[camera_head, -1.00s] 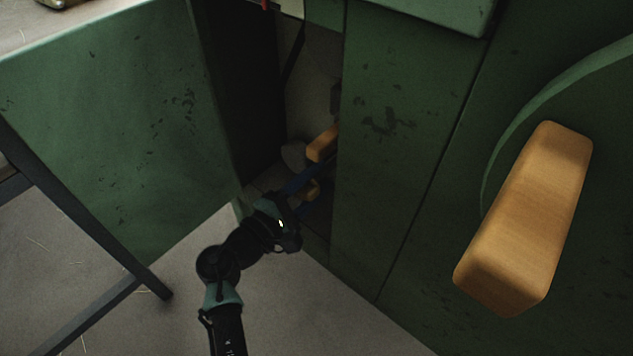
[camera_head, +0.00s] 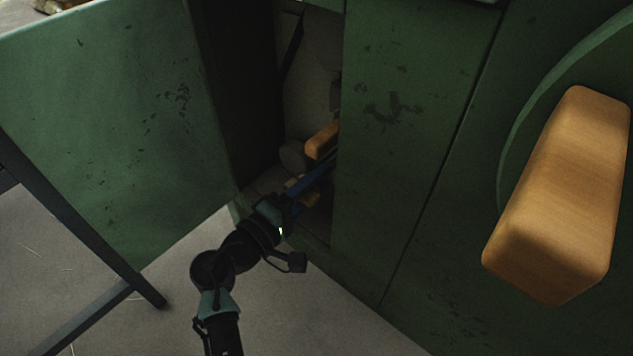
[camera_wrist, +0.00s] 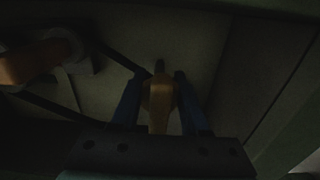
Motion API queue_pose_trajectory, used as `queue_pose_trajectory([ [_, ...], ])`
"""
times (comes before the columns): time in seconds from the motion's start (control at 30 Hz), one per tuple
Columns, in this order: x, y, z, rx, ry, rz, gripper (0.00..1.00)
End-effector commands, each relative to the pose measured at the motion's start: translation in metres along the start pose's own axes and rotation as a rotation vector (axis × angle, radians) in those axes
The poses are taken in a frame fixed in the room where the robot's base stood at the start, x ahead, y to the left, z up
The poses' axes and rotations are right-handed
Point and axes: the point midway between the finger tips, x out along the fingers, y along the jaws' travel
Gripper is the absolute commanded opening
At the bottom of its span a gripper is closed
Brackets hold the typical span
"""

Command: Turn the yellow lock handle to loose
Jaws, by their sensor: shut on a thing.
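The yellow lock handle (camera_wrist: 160,103) stands between the two blue fingers of my gripper (camera_wrist: 160,80) in the wrist view. My gripper is shut on it. In the head view, my gripper (camera_head: 312,182) reaches into the dark opening of the green machine, and a small part of the yellow handle (camera_head: 297,188) shows beside the blue fingers. The fingertips are partly hidden by the opening's right edge. The wrist view is dark, and I cannot read any loose or locked marking.
An orange-brown handle (camera_head: 321,140) sits just above my fingers inside the opening; it also shows in the wrist view (camera_wrist: 30,62). A large wooden block handle (camera_head: 562,200) juts out at right. Green panels (camera_head: 410,120) flank the opening. Bare floor (camera_head: 300,325) lies below.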

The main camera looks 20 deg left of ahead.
Motion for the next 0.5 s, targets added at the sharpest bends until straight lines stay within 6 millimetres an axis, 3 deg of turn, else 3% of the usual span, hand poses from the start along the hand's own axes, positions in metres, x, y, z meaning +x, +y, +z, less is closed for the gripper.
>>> queue_pose_trajectory([
  [0.27, -0.0020, -0.0014, -0.0016, 0.000, 0.005, -0.003, 0.00],
  [0.3, -0.0020, -0.0014, -0.0016, 0.000, 0.005, -0.003, 0.48],
  [0.33, -0.0020, -0.0013, -0.0016, 0.000, 0.005, -0.002, 0.53],
  [0.5, -0.0012, -0.0007, -0.0010, 0.000, 0.003, -0.001, 0.53],
])
